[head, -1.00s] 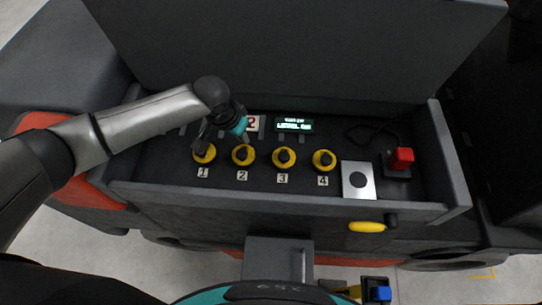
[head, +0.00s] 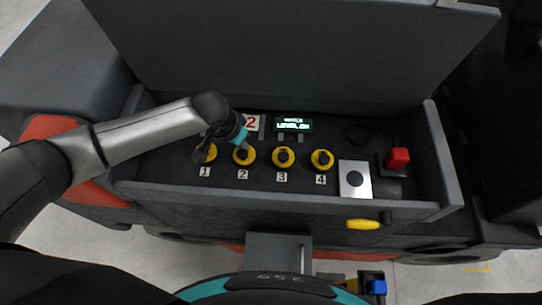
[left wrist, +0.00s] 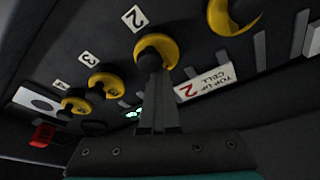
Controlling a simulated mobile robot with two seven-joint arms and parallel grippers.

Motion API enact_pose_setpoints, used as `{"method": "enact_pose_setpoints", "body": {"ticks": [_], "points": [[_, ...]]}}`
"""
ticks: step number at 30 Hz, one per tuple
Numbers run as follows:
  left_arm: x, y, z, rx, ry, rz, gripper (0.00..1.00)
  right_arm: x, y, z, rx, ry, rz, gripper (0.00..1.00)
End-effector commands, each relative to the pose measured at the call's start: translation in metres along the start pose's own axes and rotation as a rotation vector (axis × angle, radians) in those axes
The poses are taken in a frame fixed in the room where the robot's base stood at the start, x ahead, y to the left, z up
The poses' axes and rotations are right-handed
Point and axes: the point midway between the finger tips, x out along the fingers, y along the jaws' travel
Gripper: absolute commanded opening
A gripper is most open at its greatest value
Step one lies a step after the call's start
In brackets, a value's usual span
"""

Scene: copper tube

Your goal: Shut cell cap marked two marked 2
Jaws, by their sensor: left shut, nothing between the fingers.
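The cell cap marked 2 (head: 243,157) is a yellow ring with a black knob, above a white label "2" (head: 242,174) on the dark panel. It also shows in the left wrist view (left wrist: 171,45), beside its label. My left gripper (head: 246,149) is at the far side of this cap in the head view. In the left wrist view its two fingers (left wrist: 153,70) are together with nothing between them, their tips at the black knob. They hide part of the knob, so I cannot tell whether they touch it or how the cap is turned.
Similar caps marked 1 (head: 206,153), 3 (head: 283,157) and 4 (head: 322,159) stand in the same row. Behind are a "TOP UP CELL 2" sign (left wrist: 205,82) and a lit display (head: 293,124). A red button (head: 398,157) is at right. The raised lid (head: 290,55) stands behind.

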Motion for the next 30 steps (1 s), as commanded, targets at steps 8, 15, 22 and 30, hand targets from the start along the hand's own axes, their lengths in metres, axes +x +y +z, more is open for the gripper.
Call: {"method": "enact_pose_setpoints", "body": {"ticks": [8,15,22,30], "points": [[0.003,0.005,0.011,0.003,-0.028,0.010,0.00,0.000,0.000,0.000,0.000,0.000,0.000,0.50],[0.003,0.005,0.011,0.003,-0.028,0.010,0.00,0.000,0.000,0.000,0.000,0.000,0.000,0.50],[-0.011,0.005,0.005,0.003,-0.026,0.011,0.00,-0.004,0.000,-0.001,0.000,0.000,0.000,0.50],[-0.033,0.003,-0.005,0.002,-0.018,0.007,0.00,-0.007,0.000,0.000,0.000,-0.001,0.000,0.50]]}}
